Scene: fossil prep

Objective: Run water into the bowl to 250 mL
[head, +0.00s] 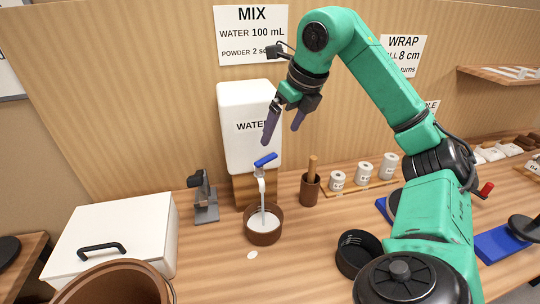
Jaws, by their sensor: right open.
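A white water tank (240,105) labelled WATER stands on a wooden block at the back wall. Its tap (260,175) has a blue lever (265,160). A pale stream runs from the spout down into a brown bowl (265,239) under it. The bowl holds whitish liquid; I cannot read its amount. My right gripper (283,134) is open and empty, in front of the tank and just above the lever, fingers pointing down. Whether it touches the lever is unclear, but a gap seems to show. My left gripper is out of view.
A wall sign (250,35) reads WATER 100 mL. A dark cup with a wooden handle (311,180) stands right of the bowl, a black container (357,252) nearer. A white box (120,235) and a brown bucket (115,285) are at left. A white spot (252,255) marks the table.

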